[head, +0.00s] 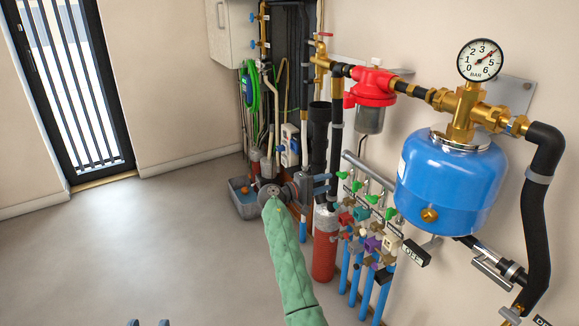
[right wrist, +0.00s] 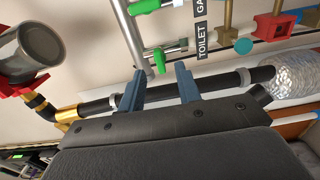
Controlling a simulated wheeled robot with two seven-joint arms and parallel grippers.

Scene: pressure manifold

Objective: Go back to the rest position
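My right arm, in a green sleeve (head: 287,262), reaches up from the bottom middle of the head view to the pipework. My right gripper (head: 318,204) is beside the valve manifold, in front of the black pipes. In the right wrist view my right gripper (right wrist: 161,69) has its two blue-grey fingers apart, with nothing visibly held between them. A green valve handle (right wrist: 160,60) shows just beyond the fingertips; I cannot tell if they touch. Of my left gripper (head: 148,323), only two separate fingertips show at the bottom edge of the head view, with bare floor between them.
A blue pressure vessel (head: 447,185) with a gauge (head: 480,60) hangs on the right wall. A red filter (head: 371,85) is left of it. A red cylinder (head: 324,257) stands below the manifold. A grey bucket (head: 245,207) is on the floor. The floor at left is clear.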

